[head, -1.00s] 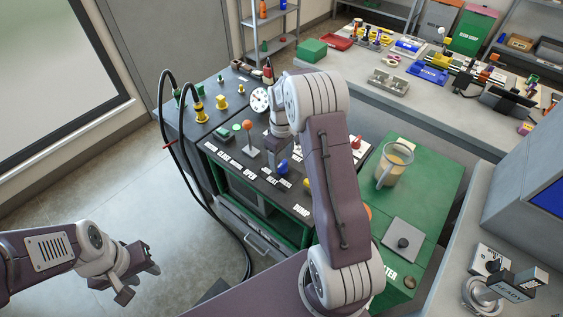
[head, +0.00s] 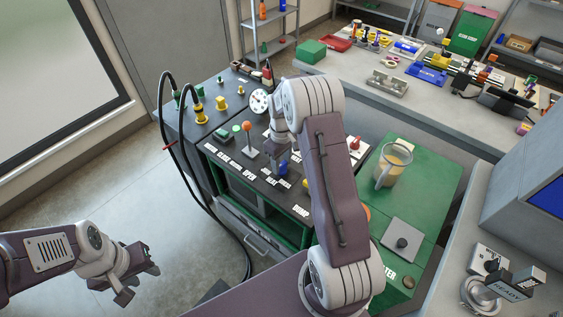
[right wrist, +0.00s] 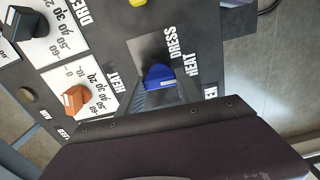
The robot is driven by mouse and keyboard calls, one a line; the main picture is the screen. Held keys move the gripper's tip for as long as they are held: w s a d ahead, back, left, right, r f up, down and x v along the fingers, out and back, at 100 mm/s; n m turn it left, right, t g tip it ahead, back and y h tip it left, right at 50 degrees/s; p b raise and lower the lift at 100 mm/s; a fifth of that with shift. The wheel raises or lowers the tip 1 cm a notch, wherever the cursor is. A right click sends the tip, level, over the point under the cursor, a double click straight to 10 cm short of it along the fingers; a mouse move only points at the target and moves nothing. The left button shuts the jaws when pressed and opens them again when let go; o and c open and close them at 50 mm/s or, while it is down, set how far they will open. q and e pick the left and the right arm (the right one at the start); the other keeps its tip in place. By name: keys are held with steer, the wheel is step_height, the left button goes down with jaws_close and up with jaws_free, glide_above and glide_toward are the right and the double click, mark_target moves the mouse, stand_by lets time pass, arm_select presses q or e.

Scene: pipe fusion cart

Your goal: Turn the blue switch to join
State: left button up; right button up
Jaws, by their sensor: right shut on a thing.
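The blue switch (head: 283,167) sits on the dark top panel of the cart, near the HEAT lettering. In the right wrist view the blue switch (right wrist: 158,74) stands between DRESS and HEAT labels. My right gripper (head: 281,160) reaches down onto it from above and is shut on it. In the right wrist view the fingers of my right gripper (right wrist: 160,84) are at the switch, partly hidden by my own wrist. My left gripper (head: 138,284) is at the lower left, over the floor, away from the cart, open and empty.
An orange-topped lever (head: 248,129) stands left of the switch. An orange dial knob (right wrist: 75,99) is close by in the right wrist view. A clear jug (head: 394,165) stands on the green cabinet (head: 440,184) to the right. Black hoses (head: 185,170) loop at the cart's left.

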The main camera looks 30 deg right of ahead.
steer(key=shift+r+m+p, duration=0.2)
steer(key=shift+m+p, duration=0.45)
steer(key=shift+m, duration=0.45)
steer(key=m+p, duration=0.1)
steer(key=m, duration=0.1)
steer(key=shift+m, duration=0.3)
steer(key=shift+w+f+m+p, duration=0.1)
steer(key=shift+m+p, duration=0.75)
steer(key=shift+m, duration=1.35)
steer(key=o, duration=1.4)
